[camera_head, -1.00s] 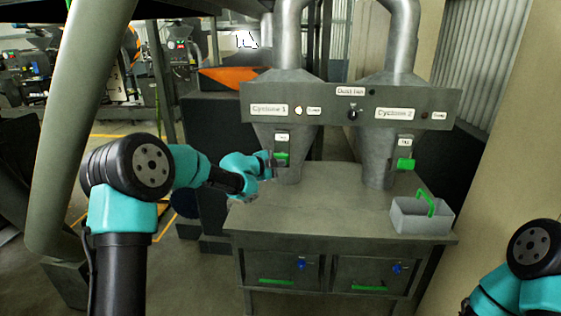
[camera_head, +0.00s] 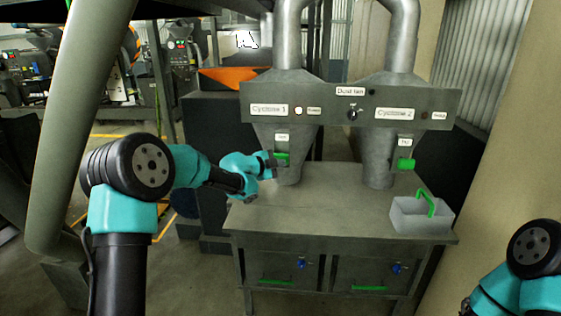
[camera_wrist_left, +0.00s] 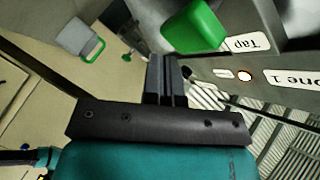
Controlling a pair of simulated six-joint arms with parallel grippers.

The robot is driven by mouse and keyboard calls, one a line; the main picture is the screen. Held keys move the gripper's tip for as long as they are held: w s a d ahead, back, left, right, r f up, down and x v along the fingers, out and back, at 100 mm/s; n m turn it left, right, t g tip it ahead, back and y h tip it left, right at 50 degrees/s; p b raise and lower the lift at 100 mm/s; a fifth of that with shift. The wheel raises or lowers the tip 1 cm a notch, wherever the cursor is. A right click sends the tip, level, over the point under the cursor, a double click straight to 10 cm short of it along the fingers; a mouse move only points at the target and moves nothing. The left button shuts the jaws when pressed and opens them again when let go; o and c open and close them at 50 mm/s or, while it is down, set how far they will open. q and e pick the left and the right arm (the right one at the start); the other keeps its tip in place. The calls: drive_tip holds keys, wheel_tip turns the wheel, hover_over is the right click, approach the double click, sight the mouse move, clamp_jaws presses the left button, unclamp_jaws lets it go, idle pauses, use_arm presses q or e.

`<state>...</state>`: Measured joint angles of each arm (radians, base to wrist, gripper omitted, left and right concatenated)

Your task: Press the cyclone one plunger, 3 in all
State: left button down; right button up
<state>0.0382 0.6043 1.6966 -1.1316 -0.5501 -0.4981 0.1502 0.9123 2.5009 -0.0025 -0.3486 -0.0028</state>
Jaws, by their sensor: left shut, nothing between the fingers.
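The cyclone one hopper (camera_head: 270,143) hangs under the panel at the left, below the "Cyclone 1" label. Its green plunger (camera_head: 282,159) sits low on the hopper's front, under a small white "Tap" tag. My left gripper (camera_head: 270,164) is close beside this plunger, at its left; contact cannot be told in the head view. In the left wrist view the left gripper's fingers (camera_wrist_left: 168,82) are shut and empty, with the green plunger (camera_wrist_left: 193,27) just beyond the tips. My right arm shows only at the lower right; its gripper is out of view.
Cyclone two (camera_head: 377,150) with its own green plunger (camera_head: 405,165) stands to the right. A grey box with a green handle (camera_head: 420,216) sits on the cabinet top (camera_head: 320,222). A control panel (camera_head: 440,106) with labels and a knob spans both cyclones. The cabinet's middle is clear.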

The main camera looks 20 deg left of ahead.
use_arm(q)
drive_tip(key=shift+w, duration=0.15)
drive_tip(key=shift+w, duration=0.25)
drive_tip(key=shift+w+a, duration=0.25)
drive_tip(key=shift+w, duration=0.9)
idle(1.9)
drive_tip(key=shift+s, duration=0.2)
drive_tip(key=shift+s+d, duration=0.15)
drive_tip(key=shift+s, duration=0.55)
drive_tip(key=shift+s+d, duration=0.1)
drive_tip(key=shift+s, duration=0.6)
drive_tip(key=shift+s+d, duration=0.2)
drive_tip(key=shift+s, duration=1.05)
drive_tip(key=shift+s+d, duration=0.2)
drive_tip(key=shift+s, duration=1)
idle(0.5)
